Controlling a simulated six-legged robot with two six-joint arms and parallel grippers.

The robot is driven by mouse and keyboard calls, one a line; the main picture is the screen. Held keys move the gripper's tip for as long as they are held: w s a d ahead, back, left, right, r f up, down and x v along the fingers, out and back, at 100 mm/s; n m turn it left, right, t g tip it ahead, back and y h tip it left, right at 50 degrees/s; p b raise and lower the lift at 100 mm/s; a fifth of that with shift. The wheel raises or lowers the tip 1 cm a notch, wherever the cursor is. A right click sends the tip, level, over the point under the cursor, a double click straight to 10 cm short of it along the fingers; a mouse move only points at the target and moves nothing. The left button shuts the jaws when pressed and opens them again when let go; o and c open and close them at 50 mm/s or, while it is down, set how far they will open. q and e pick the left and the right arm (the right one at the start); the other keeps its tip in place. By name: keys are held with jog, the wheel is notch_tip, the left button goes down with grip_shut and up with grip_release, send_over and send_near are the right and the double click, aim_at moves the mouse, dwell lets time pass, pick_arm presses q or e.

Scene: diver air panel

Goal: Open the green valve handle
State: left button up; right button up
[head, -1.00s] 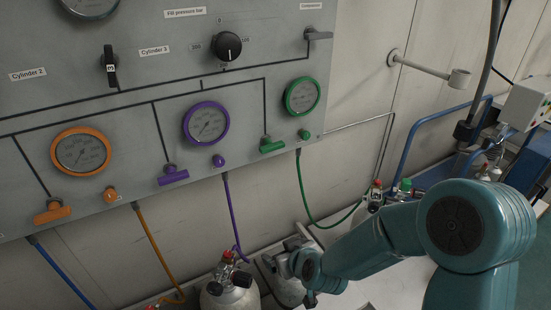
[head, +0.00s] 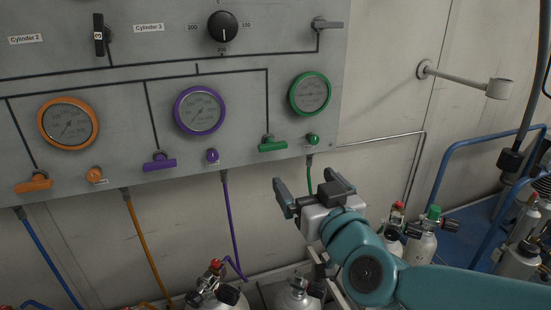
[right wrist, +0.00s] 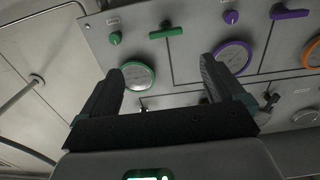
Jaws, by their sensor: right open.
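The green valve handle (head: 273,145) is a short horizontal bar on the grey panel, below and left of the green-rimmed gauge (head: 310,93). A green knob (head: 313,139) sits to its right. My right gripper (head: 308,187) is open and empty, below the handle and apart from it, with its fingers pointing up toward the panel. In the right wrist view, the green handle (right wrist: 166,32) shows beyond and between the open fingers (right wrist: 160,75), near the top of the picture. My left gripper is not in view.
Purple (head: 160,162) and orange (head: 34,183) handles are farther left on the panel (head: 120,100). Hoses hang below, including a purple one (head: 230,215). Cylinders (head: 420,245) stand lower right. A bracket arm (head: 460,80) juts from the wall.

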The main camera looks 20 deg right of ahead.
aim_at(274, 148)
jog(key=w, duration=0.5)
jog(key=w+a, duration=0.1)
jog(key=w, duration=1)
jog(key=shift+w+a+f, duration=0.1)
jog(key=shift+a, duration=0.1)
jog(key=shift+c, duration=0.4)
jog(key=c, duration=1)
